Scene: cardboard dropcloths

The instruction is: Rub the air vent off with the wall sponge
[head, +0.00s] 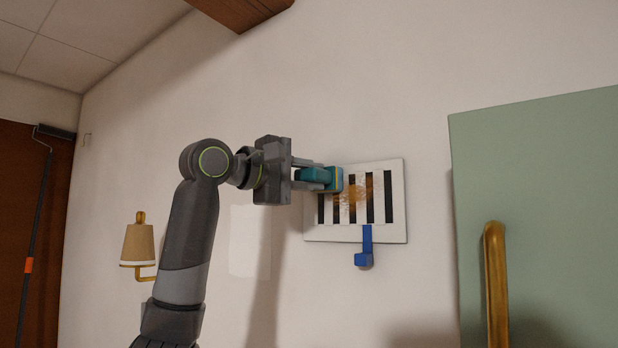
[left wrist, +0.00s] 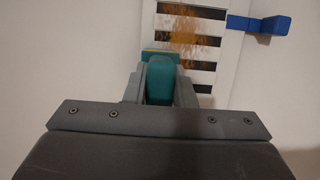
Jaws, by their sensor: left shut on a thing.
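The air vent (head: 396,205) is a white plate with dark slots on the wall, and a blue lever hangs from its lower edge. A brown, speckled stain (head: 354,196) covers part of its slats; it also shows in the left wrist view (left wrist: 190,36). My left gripper (head: 316,177) is shut on the wall sponge (head: 333,179), which is teal with a yellow stripe and a blue layer. The sponge (left wrist: 160,75) is at the vent's upper left, beside the stain. I cannot tell whether it touches the vent. My right gripper is not in view.
A green panel (head: 540,180) with a brass handle (head: 495,280) stands to the right of the vent. A wall lamp (head: 138,243) is at the left. A long-handled roller (head: 36,220) leans at the far left. A wooden beam (head: 240,8) is above. The wall between vent and panel is clear.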

